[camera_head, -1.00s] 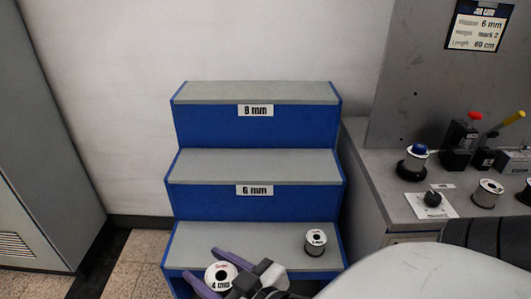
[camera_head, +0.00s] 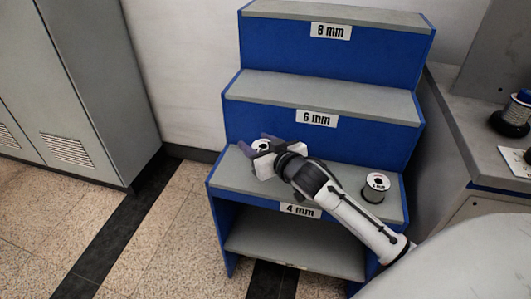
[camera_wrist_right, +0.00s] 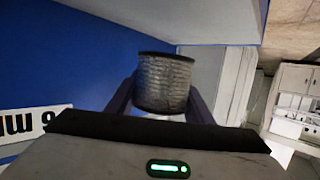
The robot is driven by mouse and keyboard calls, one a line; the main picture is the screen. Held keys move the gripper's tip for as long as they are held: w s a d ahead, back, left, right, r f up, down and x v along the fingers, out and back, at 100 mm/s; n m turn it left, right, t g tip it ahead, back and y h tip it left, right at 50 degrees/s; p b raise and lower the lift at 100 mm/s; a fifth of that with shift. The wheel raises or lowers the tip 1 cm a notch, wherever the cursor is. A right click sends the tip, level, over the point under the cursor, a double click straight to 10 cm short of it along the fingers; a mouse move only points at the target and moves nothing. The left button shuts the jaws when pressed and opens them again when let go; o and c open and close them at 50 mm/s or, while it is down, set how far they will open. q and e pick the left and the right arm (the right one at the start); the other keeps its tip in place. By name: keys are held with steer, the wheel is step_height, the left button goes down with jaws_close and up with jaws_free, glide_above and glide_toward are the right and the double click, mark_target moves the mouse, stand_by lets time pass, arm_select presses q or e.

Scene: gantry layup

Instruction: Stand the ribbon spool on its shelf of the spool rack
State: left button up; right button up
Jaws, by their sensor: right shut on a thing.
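My right gripper (camera_head: 259,146) is shut on the ribbon spool (camera_head: 261,145), a small spool with a white top, at the left end of the lowest step of the spool rack (camera_head: 235,178). In the right wrist view the grey wound spool (camera_wrist_right: 163,82) sits upright between the two dark fingers. Whether its base touches the shelf is hidden. The rack is blue with grey treads; its steps are labelled 8 mm (camera_head: 331,31), 6 mm (camera_head: 316,118) and 4 mm (camera_head: 300,211), top to bottom. My left gripper is not in view.
Another spool (camera_head: 374,188) stands at the right end of the 4 mm step, beside my right arm. The two upper steps are bare. A grey bench (camera_head: 468,145) with items stands at the right, a grey cabinet (camera_head: 90,80) at the left.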

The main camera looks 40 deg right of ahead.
step_height(320, 180, down, 4)
steer(key=shift+f+b, duration=0.2)
steer(key=shift+b, duration=0.45)
steer(key=o, duration=1)
steer(key=shift+f, duration=0.15)
steer(key=shift+c, duration=0.2)
steer(key=o, duration=0.4)
steer(key=shift+o, duration=0.2)
steer(key=p+v, duration=0.2)
steer(key=v, duration=0.9)
steer(key=shift+s+r, duration=0.3)
steer(key=shift+s, duration=0.15)
